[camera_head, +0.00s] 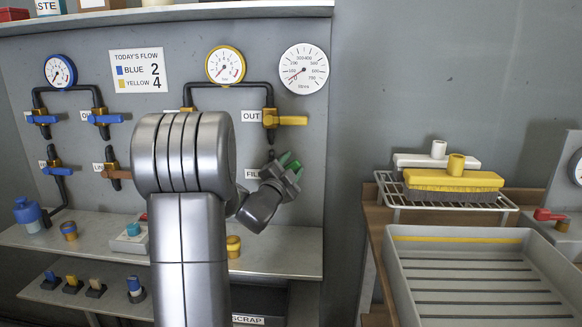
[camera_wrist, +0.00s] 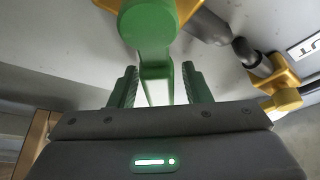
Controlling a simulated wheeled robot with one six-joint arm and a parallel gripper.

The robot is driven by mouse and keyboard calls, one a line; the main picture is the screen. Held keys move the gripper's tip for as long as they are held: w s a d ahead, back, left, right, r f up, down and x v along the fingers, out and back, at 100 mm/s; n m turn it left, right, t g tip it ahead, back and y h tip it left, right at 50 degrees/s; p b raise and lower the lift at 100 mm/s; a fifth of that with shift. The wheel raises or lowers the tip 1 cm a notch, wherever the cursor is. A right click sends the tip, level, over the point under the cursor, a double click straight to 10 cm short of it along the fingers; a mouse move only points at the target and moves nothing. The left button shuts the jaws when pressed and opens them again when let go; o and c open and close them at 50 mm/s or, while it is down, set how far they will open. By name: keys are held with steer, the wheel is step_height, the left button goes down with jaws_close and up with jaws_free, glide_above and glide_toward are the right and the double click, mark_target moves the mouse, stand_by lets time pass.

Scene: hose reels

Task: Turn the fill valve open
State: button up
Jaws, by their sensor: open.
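The fill valve is at the "FILL" label (camera_head: 253,174) on the grey panel, mostly hidden behind my arm and gripper in the head view. In the wrist view its green handle (camera_wrist: 149,25) fills the top middle, with a narrow green lever reaching down between my fingers. My gripper (camera_head: 285,163) is at the valve. In the wrist view my gripper (camera_wrist: 158,77) is open, with one green finger on each side of the lever. Gaps show beside the lever, so I see no clear grip on it.
The yellow-handled OUT valve (camera_head: 287,120) sits just above my gripper. Gauges (camera_head: 303,70) hang higher on the panel. A shelf (camera_head: 285,250) runs below. A wire rack with brushes (camera_head: 453,180) and a grey tray (camera_head: 402,275) stand at right.

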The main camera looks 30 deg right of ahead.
mark_target(271, 147)
jaws_close()
steer(key=shift+a+r+n+b, duration=0.1)
steer(key=shift+n+b, duration=0.2)
steer(key=n+t+b, duration=0.1)
steer(key=n, duration=0.1)
steer(key=w+a+r+n+t+b, duration=0.1)
steer(key=n+b, duration=0.1)
steer(key=a+n+t+y+b, duration=0.1)
steer(key=n, duration=0.2)
steer(key=shift+w+a+r+t, duration=0.2)
steer(key=shift+w+r+t, duration=0.1)
steer(key=shift+r, duration=0.1)
steer(key=shift+w+a+r+n+t+y+b, duration=0.2)
steer(key=shift+a+n+t+y+b, duration=0.3)
steer(key=shift+n, duration=0.7)
steer(key=shift+w+a+r+n+t+y+b, duration=0.1)
steer(key=shift+w+a+n+t+y+b, duration=0.4)
steer(key=shift+n, duration=0.7)
steer(key=shift+w+a+r+n+t+y+b, duration=0.1)
steer(key=shift+a+r+n+t+y+b, duration=0.15)
steer(key=shift+n+y+b, duration=0.7)
steer(key=shift+a+f+n+h, duration=0.1)
steer(key=shift+n+h, duration=0.25)
